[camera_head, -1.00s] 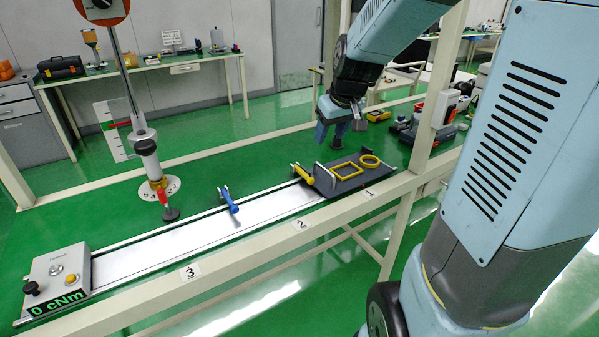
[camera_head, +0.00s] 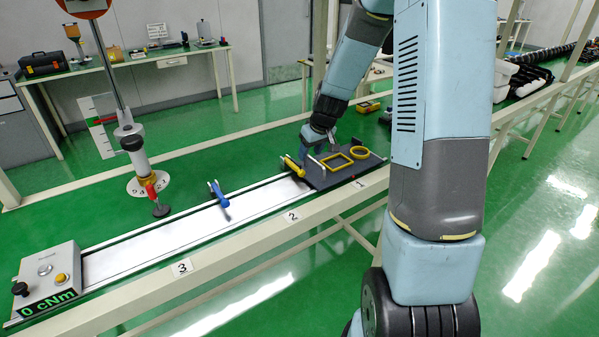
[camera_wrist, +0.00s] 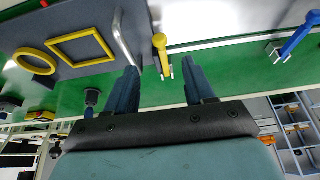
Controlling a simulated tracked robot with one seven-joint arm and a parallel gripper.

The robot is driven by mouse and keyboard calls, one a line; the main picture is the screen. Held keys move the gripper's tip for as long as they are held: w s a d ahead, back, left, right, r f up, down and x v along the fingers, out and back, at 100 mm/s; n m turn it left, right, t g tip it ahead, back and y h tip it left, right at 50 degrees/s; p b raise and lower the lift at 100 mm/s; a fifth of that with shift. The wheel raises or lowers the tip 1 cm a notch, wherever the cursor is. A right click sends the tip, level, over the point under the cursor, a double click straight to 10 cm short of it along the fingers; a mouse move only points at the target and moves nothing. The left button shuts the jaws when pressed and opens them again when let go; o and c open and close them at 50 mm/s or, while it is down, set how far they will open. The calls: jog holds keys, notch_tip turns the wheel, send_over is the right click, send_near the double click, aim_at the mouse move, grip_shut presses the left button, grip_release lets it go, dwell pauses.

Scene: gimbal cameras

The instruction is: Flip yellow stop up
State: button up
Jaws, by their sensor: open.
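The yellow stop (camera_head: 294,166) is a short yellow lever on the rail beside the grey plate, near the mark 2. In the wrist view the yellow stop (camera_wrist: 161,52) shows ahead of my fingers, roughly between them and closer to the left one. My gripper (camera_wrist: 160,75) is open and empty, with its two dark blue fingers apart. In the head view my gripper (camera_head: 325,146) hangs at the far side of the grey plate, to the right of the yellow stop, partly hidden. I cannot tell whether a finger touches anything.
A dark grey plate (camera_head: 318,181) carries a yellow square frame (camera_head: 336,162) and a yellow ring (camera_head: 358,152), with an upright metal handle at its left end. A blue stop (camera_head: 219,195) stands farther left on the rail. A control box (camera_head: 47,281) reads 0 cNm.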

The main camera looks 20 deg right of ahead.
aim_at(302, 172)
jog(key=x, duration=1.1)
jog(key=shift+w+f, duration=0.1)
jog(key=shift+f, duration=0.05)
jog(key=shift+c, duration=0.2)
grip_shut()
